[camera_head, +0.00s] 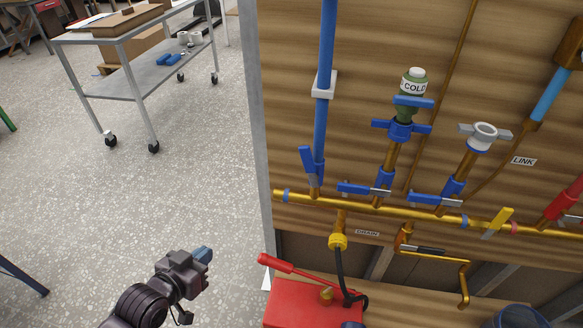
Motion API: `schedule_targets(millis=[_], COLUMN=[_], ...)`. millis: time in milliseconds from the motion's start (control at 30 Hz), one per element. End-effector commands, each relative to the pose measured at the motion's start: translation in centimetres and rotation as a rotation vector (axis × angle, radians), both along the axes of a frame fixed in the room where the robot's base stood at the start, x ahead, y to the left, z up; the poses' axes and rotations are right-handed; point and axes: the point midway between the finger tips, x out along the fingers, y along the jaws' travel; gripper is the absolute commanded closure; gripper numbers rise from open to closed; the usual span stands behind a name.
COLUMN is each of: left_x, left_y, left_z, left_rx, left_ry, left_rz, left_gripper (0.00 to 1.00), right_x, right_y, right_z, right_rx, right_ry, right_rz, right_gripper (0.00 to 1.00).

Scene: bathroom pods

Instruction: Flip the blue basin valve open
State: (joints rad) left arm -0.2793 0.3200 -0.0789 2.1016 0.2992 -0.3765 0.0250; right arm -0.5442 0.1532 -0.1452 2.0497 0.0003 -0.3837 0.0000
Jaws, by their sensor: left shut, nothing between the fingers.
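Several blue lever valves sit along the brass manifold pipe on the wooden panel. One has its lever (306,160) pointing nearly upright beside the blue vertical pipe. A second has its lever (360,189) lying roughly flat below the green COLD bottle. A third has its lever (430,200) lying roughly flat below the white round fitting. I cannot read which one is the basin valve. My left gripper (204,255) is at lower left, shut and empty, well apart from the valves and left of the panel edge. My right gripper is not in view.
A brass manifold pipe (401,210) runs across the panel. A red pump box (300,305) with a red handle stands below it. A yellow lever (497,223) and a red valve (564,203) are at right. A metal cart (153,72) stands behind on open floor.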

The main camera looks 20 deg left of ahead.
Motion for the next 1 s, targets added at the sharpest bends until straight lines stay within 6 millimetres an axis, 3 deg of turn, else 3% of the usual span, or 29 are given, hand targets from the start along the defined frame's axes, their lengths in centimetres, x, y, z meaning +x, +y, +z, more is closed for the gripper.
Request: schedule_targets(millis=[33, 200, 400, 633, 800, 1000], left_x=[1.0, 4.1, 6.2, 6.7, 5.7, 5.0], left_y=[-0.1, -1.0, -2.4, -4.1, -4.9, -5.5], left_z=[-0.2, 2.7, 6.6, 11.4, 14.9, 16.6], left_rx=[-0.056, -0.325, -0.68, -1.108, -1.42, -1.684], left_ry=[-0.006, -0.039, -0.028, 0.057, 0.162, 0.285], left_rz=[-0.011, -0.048, -0.106, -0.18, -0.22, -0.23], left_gripper=[1.0, 1.0, 1.0, 1.0, 1.0, 1.0], right_x=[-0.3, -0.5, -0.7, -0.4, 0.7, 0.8], right_y=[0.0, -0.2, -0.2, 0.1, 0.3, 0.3], right_z=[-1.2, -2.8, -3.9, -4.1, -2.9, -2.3], right_rx=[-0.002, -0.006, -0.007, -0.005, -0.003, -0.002], right_ry=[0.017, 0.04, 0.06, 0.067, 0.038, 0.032], right_rz=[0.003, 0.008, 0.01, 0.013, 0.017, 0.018], right_gripper=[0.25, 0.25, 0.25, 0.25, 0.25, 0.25])
